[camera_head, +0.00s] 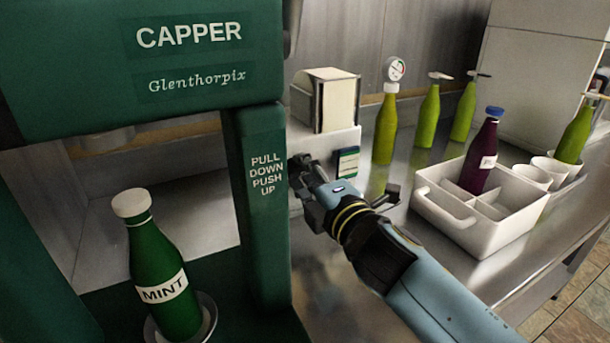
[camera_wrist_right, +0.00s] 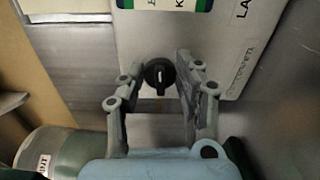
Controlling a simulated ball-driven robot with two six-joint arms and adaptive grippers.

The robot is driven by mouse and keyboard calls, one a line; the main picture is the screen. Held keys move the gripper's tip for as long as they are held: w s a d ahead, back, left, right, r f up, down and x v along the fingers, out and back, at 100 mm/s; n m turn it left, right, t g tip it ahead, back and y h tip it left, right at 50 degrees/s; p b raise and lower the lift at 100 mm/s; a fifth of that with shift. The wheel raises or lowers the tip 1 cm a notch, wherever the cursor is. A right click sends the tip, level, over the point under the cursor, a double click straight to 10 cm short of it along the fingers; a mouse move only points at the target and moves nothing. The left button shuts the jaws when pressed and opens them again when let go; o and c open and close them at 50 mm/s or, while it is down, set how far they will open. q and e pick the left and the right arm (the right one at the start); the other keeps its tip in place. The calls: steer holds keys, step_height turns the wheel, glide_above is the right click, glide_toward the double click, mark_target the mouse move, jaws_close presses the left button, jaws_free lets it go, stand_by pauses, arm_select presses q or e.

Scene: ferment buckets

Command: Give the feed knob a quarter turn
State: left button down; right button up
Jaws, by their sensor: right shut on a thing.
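The feed knob (camera_wrist_right: 159,75) is a small round black knob with a pale mark, on the face of a white machine (camera_wrist_right: 225,50). In the right wrist view it sits between the fingertips of my right gripper (camera_wrist_right: 160,80), which is shut on it. The pale mark runs roughly up and down in that view. In the head view my right gripper (camera_head: 312,185) reaches to the front of the white machine (camera_head: 328,142) and hides the knob. My left gripper is not in view.
The green capper (camera_head: 255,190) stands close left of my right gripper, with a mint bottle (camera_head: 152,255) in it. To the right, a white caddy (camera_head: 475,235) holds a dark bottle (camera_head: 480,158). Several green bottles (camera_head: 386,130) stand behind. White cups (camera_head: 550,170) stand near the caddy.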

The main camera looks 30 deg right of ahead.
steer(key=shift+m, duration=0.4)
steer(key=o, duration=1)
steer(key=shift+f, duration=0.1)
steer(key=shift+o, duration=0.2)
steer(key=shift+s, duration=0.15)
steer(key=s, duration=0.7)
steer(key=shift+a, duration=0.2)
steer(key=shift+s, duration=0.1)
